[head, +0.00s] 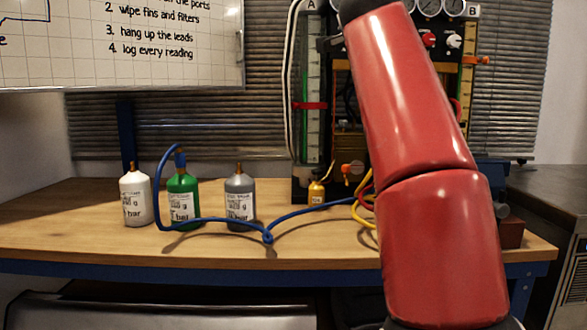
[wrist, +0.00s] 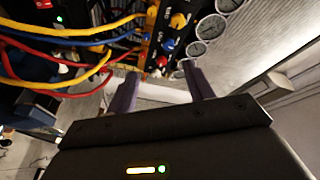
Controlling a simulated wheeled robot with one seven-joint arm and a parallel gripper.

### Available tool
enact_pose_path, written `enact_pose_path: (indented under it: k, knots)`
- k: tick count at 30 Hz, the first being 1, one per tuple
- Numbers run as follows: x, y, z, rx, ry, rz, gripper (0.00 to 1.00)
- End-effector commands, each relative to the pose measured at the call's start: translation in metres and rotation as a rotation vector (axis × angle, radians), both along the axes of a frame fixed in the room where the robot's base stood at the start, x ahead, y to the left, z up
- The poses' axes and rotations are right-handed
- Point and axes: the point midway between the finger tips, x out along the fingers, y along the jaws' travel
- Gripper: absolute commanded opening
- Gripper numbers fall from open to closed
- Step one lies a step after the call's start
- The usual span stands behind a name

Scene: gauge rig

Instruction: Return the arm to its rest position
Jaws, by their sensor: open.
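My red arm (head: 425,150) rises through the right half of the head view and hides part of the gauge rig (head: 312,100) behind it. My gripper is beyond the top of the head view's arm and cannot be made out there. In the wrist view my gripper (wrist: 158,82) shows two dark fingers spread apart, with nothing between them. Past the fingertips are the rig's panel with coloured knobs (wrist: 179,20) and round gauges (wrist: 196,49).
A white bottle (head: 134,198), a green bottle (head: 183,198) and a grey bottle (head: 240,200) stand on the wooden bench (head: 60,222). A blue hose (head: 300,212) runs from the green bottle to the rig. In the wrist view, yellow, blue and red hoses (wrist: 70,62) pass left of my gripper.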

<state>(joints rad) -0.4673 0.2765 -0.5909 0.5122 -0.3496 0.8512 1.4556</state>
Motion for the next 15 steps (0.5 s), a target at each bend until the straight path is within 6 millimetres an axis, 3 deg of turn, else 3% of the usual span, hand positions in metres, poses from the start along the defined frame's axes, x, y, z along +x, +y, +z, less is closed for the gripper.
enact_pose_path:
  k: [8,11,15]
  knots:
    - [-0.006,-0.048,-0.050,-0.035,0.196,0.017,0.52]
    - [-0.013,-0.064,-0.080,-0.061,0.296,0.045,0.52]
    - [-0.038,-0.079,-0.141,-0.127,0.476,0.129,0.52]
